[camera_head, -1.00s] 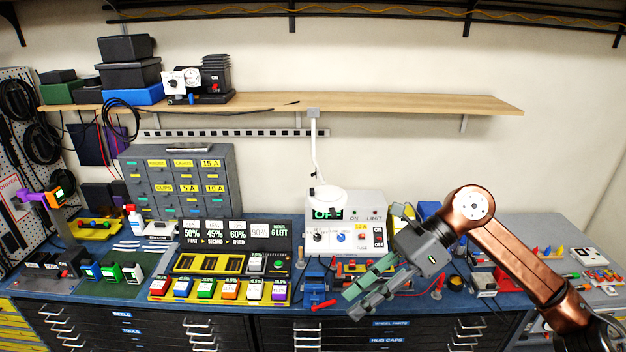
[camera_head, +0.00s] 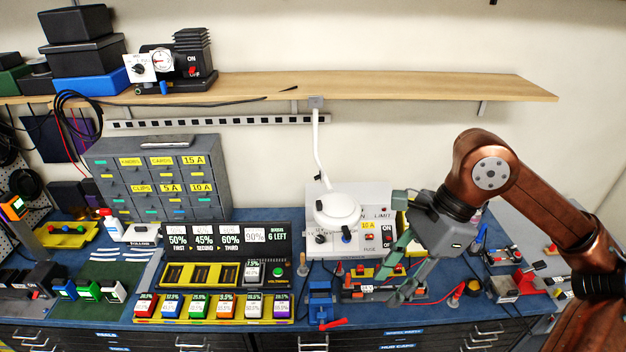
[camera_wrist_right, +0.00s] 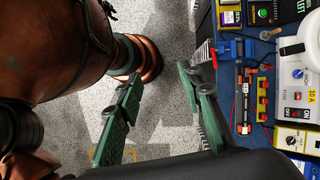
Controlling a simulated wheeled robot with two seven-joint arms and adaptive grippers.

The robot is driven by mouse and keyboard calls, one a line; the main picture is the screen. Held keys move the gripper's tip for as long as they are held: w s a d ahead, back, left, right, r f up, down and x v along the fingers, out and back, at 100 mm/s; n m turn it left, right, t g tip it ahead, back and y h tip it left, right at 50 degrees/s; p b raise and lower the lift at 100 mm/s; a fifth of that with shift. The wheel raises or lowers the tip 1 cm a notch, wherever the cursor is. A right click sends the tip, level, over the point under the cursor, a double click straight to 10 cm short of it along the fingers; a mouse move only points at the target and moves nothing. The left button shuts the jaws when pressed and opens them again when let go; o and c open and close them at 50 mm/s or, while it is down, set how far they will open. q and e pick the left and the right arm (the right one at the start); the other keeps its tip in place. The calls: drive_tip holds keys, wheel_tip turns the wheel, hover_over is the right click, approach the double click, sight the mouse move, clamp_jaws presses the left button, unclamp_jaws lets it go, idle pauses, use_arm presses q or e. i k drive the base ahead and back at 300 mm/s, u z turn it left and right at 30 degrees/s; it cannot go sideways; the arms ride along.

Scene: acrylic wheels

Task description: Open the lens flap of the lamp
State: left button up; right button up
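The lamp is a white jointed arm (camera_head: 317,150) hanging from the shelf edge, with a round white head (camera_head: 337,209) at its lower end. The head appears closed by a pale round cover; I cannot make out a separate flap edge or tab. Part of the white head also shows at the right edge of the right wrist view (camera_wrist_right: 311,45). My right gripper (camera_head: 390,277) is right of and below the lamp head, apart from it, its green fingers spread and empty. My left gripper is not in view.
The power supply (camera_head: 375,205) with knobs and a red switch stands behind the head. A blue clamp (camera_head: 320,303), red-handled tool and wired parts lie below. A battery rack (camera_head: 213,309) and drawer cabinet (camera_head: 165,178) stand left. The wooden shelf (camera_head: 400,88) runs above.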

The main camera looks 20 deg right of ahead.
sight(338, 206)
drive_tip(key=i, duration=1.1)
